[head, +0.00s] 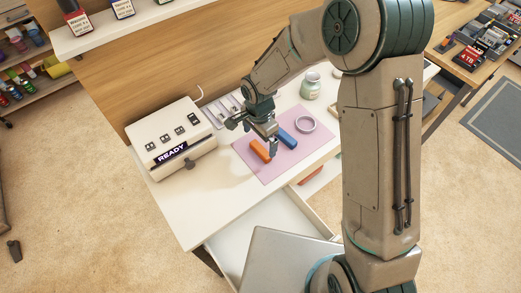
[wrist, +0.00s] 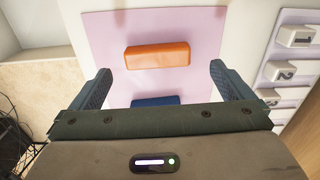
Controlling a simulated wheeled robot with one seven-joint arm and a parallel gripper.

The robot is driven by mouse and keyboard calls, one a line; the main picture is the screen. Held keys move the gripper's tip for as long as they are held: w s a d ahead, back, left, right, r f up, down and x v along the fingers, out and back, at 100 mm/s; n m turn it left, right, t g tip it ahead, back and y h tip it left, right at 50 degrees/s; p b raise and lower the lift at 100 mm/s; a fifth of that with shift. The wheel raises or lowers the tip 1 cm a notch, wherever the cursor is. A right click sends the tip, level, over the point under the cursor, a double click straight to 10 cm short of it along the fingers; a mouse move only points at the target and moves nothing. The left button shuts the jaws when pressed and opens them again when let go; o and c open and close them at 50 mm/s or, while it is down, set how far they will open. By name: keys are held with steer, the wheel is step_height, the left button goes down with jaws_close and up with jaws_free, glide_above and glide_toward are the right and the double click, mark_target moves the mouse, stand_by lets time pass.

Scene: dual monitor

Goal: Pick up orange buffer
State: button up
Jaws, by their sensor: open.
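The orange buffer (head: 260,150) is a small block lying on a pink mat (head: 271,172) on the white desk. It also shows in the wrist view (wrist: 157,55), lying crosswise ahead of the fingers. A blue block (head: 287,138) lies beside it on the mat, and in the wrist view the blue block (wrist: 155,101) is partly hidden by my gripper body. My gripper (head: 260,140) is open and empty above the mat, close to both blocks. In the wrist view my gripper's fingers (wrist: 157,80) are spread wide, with the orange buffer beyond their tips.
A white machine reading READY (head: 172,150) stands left of the mat. A numbered holder (wrist: 294,70) is near the mat's edge. An open drawer (head: 262,225) juts out in front.

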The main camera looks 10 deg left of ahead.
mark_target(261, 149)
steer(key=shift+d+f+p, duration=0.2)
steer(key=shift+f+p, duration=0.3)
steer(key=shift+f, duration=2.15)
steer(key=c, duration=0.9)
